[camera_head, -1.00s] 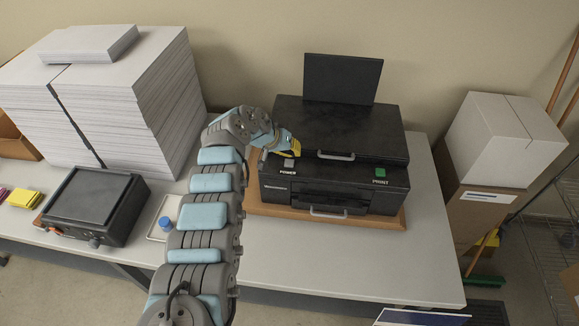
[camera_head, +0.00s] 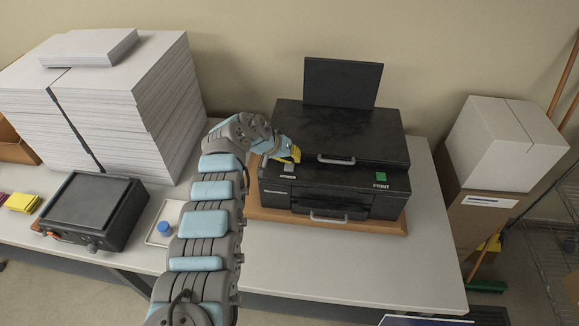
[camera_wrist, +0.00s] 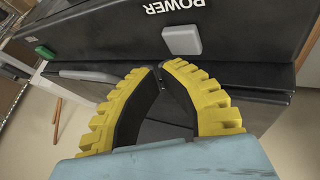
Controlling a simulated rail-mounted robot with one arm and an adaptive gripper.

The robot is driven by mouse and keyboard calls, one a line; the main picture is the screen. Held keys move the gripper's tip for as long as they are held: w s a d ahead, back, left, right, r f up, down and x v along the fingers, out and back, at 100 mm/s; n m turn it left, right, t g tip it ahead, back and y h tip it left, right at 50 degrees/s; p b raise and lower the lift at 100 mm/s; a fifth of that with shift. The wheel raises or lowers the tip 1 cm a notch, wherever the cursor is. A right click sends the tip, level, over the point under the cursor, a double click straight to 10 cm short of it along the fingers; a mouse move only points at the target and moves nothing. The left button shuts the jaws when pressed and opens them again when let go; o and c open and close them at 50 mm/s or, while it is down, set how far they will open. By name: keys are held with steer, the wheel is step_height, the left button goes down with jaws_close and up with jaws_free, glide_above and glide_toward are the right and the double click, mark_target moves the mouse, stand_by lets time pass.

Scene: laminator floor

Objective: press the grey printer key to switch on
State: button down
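The black printer (camera_head: 345,185) stands on a wooden board on the table. Its grey key (camera_head: 288,168) is at the left of the front ledge. In the wrist view the grey key (camera_wrist: 182,40) lies just beyond the fingertips, beside the upside-down POWER lettering. My gripper (camera_head: 296,154) is over the printer's left front, close to the key. In the wrist view my gripper (camera_wrist: 160,67) has its yellow, black-lined fingers curved together at the tips, with nothing held. The tips look apart from the key; the exact gap cannot be told.
A green PRINT key (camera_head: 380,177) is at the right of the ledge. Handles (camera_head: 335,160) stick out of the printer front. Tall paper stacks (camera_head: 150,95) and a dark device (camera_head: 93,210) stand to the left. The table (camera_head: 330,262) before the printer is clear.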

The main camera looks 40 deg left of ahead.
mark_target(293, 166)
steer(key=shift+f, duration=0.2)
stand_by(0.5)
steer(key=shift+f+b, duration=0.3)
steer(key=shift+b, duration=0.2)
steer(key=shift+f+b, duration=0.5)
stand_by(0.6)
steer(key=shift+r, duration=0.2)
steer(key=shift+r+p, duration=0.45)
steer(key=shift+r, duration=0.35)
steer(key=shift+r+p, duration=0.75)
steer(key=shift+r, duration=2.25)
